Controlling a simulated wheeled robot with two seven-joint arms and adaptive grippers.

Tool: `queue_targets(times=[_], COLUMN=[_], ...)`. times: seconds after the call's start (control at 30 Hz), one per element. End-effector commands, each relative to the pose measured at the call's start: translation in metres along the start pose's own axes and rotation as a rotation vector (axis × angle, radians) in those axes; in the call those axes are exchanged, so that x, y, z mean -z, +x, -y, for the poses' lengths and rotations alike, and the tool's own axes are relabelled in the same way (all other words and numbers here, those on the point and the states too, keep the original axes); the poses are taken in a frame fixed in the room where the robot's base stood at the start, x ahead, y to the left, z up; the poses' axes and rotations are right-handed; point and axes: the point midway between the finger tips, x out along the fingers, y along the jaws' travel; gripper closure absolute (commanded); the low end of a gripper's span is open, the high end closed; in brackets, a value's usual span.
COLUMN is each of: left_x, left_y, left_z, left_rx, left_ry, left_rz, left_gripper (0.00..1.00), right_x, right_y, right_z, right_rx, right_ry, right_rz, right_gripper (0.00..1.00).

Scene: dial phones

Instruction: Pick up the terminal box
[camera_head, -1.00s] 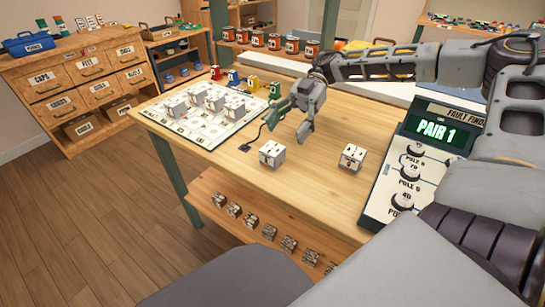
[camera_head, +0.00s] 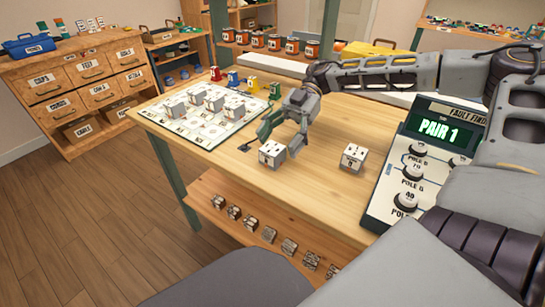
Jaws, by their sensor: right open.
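A small grey-white terminal box (camera_head: 272,155) with dark marks on top sits on the wooden table near its front edge. My right gripper (camera_head: 283,143) is open, with its fingers just above and behind this box; whether they touch it I cannot tell. A second similar box (camera_head: 354,158) stands to the right on the table. Several more boxes (camera_head: 214,100) stand on a white printed board (camera_head: 190,128) at the left. My left gripper is not in view.
A fault finder panel (camera_head: 417,170) reading "PAIR 1" stands on the right of the wooden table (camera_head: 300,195). Coloured pieces (camera_head: 233,79) stand behind the board. A lower shelf (camera_head: 265,216) holds several small boxes. Table space between the two loose boxes is clear.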

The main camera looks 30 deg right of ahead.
Motion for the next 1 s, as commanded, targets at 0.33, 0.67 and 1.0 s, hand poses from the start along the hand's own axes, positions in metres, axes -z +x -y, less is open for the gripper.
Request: queue_targets(times=[0.33,0.67,1.0], left_x=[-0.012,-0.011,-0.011], left_y=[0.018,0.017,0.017], left_z=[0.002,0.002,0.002], left_rx=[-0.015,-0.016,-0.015], left_ry=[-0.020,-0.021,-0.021], left_rz=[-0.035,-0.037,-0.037], left_gripper=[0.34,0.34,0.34], right_x=[-0.003,-0.002,-0.002], right_y=[0.031,0.032,0.032], right_z=[0.001,0.001,0.001], right_rx=[0.000,0.000,-0.001], right_ry=[-0.001,0.000,0.000], right_rz=[0.001,0.001,0.001], right_gripper=[0.30,0.30,0.48])
